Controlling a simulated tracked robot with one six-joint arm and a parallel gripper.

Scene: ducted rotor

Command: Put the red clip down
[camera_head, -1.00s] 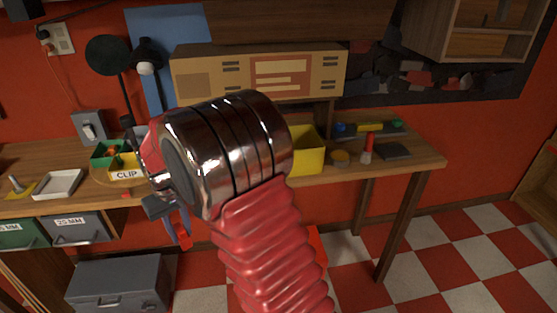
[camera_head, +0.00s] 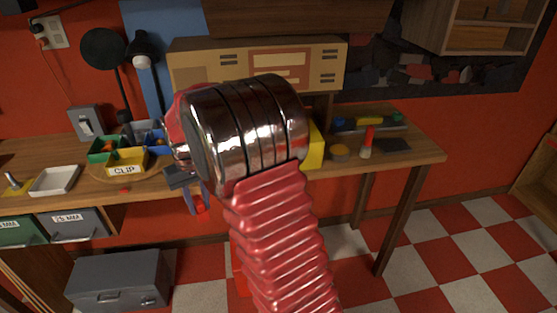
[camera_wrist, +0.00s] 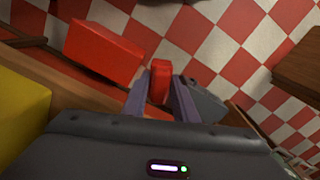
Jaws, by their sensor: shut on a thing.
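My gripper (camera_head: 194,199) is just in front of the workbench's front edge, fingers pointing down. In the wrist view, my gripper (camera_wrist: 161,98) has its two purple-grey fingers closed on the red clip (camera_wrist: 160,77), which sticks out between the tips. In the head view, the red clip (camera_head: 201,208) shows at the fingertips, in the air. The yellow compartment labelled CLIP (camera_head: 124,170) sits on the bench left of my gripper. My own arm hides part of the bench behind it.
The wooden bench (camera_head: 400,158) carries a white tray (camera_head: 55,181), a small red piece (camera_head: 124,191), a yellow bin (camera_head: 316,147) and a red-tipped item (camera_head: 367,142). A grey case (camera_head: 118,279) stands on the floor below. A red box (camera_wrist: 103,54) shows in the wrist view.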

